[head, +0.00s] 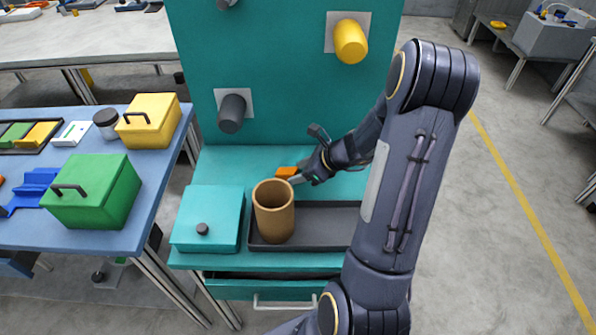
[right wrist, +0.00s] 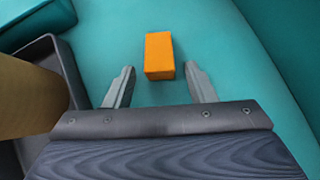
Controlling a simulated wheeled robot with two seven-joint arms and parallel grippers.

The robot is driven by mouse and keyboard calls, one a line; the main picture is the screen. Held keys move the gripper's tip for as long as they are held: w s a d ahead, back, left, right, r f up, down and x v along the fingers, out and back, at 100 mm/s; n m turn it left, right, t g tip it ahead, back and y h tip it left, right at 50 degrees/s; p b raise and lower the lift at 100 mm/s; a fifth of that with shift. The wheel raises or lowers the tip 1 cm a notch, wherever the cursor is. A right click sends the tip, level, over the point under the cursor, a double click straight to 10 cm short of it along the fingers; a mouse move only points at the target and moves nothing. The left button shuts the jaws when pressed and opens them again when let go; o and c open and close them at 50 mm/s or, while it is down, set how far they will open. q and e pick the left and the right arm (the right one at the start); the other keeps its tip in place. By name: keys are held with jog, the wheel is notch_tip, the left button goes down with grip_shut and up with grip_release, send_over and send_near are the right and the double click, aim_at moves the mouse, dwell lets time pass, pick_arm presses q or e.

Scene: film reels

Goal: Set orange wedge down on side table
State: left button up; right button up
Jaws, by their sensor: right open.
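The orange wedge (right wrist: 159,55) lies on the teal side table (right wrist: 108,42), just beyond and between the fingertips of my right gripper (right wrist: 159,82). The right gripper is open, with one finger to each side and clear space between them. In the head view the orange wedge (head: 286,172) shows behind the brown cylinder, next to my right gripper (head: 300,177). In that view the gripper partly covers the wedge. My left gripper is not in view.
A brown cylinder (head: 274,212) stands in a dark tray (head: 320,225) near the gripper. A teal box (head: 208,218) sits at the left of the side table. A teal back panel (head: 290,110) with pegs rises behind. A blue table (head: 150,190) with green and yellow boxes stands left.

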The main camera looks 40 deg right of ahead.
jog(key=p+v, duration=0.1)
jog(key=v, duration=1)
jog(key=shift+p, duration=0.4)
jog(key=s+a+r+n+g+y+p, duration=0.1)
jog(key=s+a+r+n, duration=0.1)
jog(key=a+r+n, duration=0.5)
jog(key=s+a+r+n+g+y+p, duration=0.15)
jog(key=a+r+n, duration=0.25)
jog(key=a+n, duration=0.45)
jog(key=s+a+r+n+h+p, duration=0.1)
jog(key=s+a+r+n+h, duration=0.1)
jog(key=s+a+n, duration=0.5)
jog(key=s+n+h, duration=0.1)
jog(key=s+n, duration=0.1)
jog(key=n, duration=0.4)
jog(key=shift+s+p, duration=0.2)
jog(key=shift+p, duration=0.1)
